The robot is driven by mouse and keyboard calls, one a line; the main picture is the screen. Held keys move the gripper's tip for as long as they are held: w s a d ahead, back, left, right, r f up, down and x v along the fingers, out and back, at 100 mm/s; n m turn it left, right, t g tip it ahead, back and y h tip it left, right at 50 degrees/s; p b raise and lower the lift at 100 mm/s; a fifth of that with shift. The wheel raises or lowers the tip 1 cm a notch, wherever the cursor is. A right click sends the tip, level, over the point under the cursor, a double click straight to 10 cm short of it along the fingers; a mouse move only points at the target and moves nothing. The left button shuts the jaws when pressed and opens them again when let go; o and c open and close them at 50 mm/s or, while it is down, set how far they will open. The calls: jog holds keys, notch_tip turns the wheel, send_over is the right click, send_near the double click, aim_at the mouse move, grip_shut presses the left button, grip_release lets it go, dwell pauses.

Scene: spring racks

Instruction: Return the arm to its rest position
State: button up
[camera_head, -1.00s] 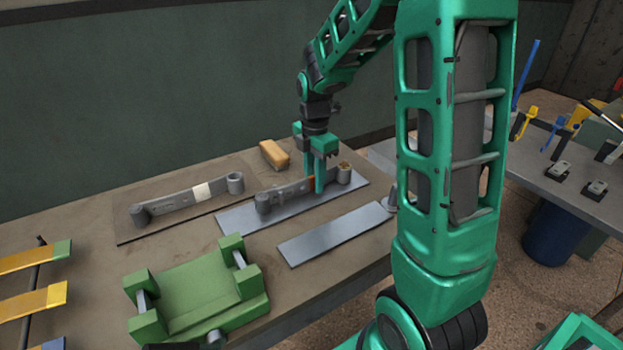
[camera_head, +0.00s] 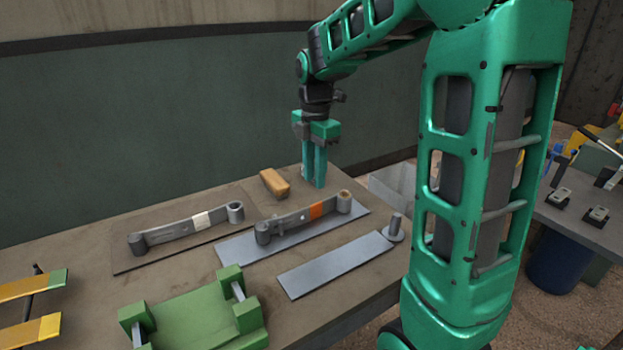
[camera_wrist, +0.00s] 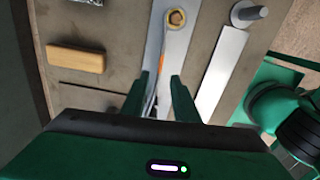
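My green gripper (camera_head: 314,168) is above the back part of the table, its two fingers pointing down with a gap between them. The wrist view shows the fingers (camera_wrist: 160,98) apart, with nothing held between them. A grey leaf spring with an orange band (camera_head: 316,211) lies on a metal plate (camera_head: 240,252), below and in front of the gripper. Its eye end (camera_wrist: 176,18) shows in the wrist view. A second grey spring with a white band (camera_head: 200,220) lies on a dark mat to the left.
A tan block (camera_head: 274,183) lies behind the springs, close to the gripper. An empty metal plate (camera_head: 330,265) and a pin with a round base (camera_head: 394,229) are at the right edge. A green fixture (camera_head: 190,315) stands in front. A side table (camera_head: 580,225) is at far right.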

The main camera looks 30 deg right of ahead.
dwell(0.4)
jog(key=s+d+f+m, duration=0.1)
jog(key=s+f+m, duration=0.1)
jog(key=s+m, duration=1)
jog(key=s+d+f+m, duration=0.2)
jog(key=s+m, duration=1.1)
jog(key=s, duration=0.3)
jog(key=shift+w+f, duration=0.3)
jog(key=shift+w, duration=0.3)
jog(key=shift+o, duration=0.3)
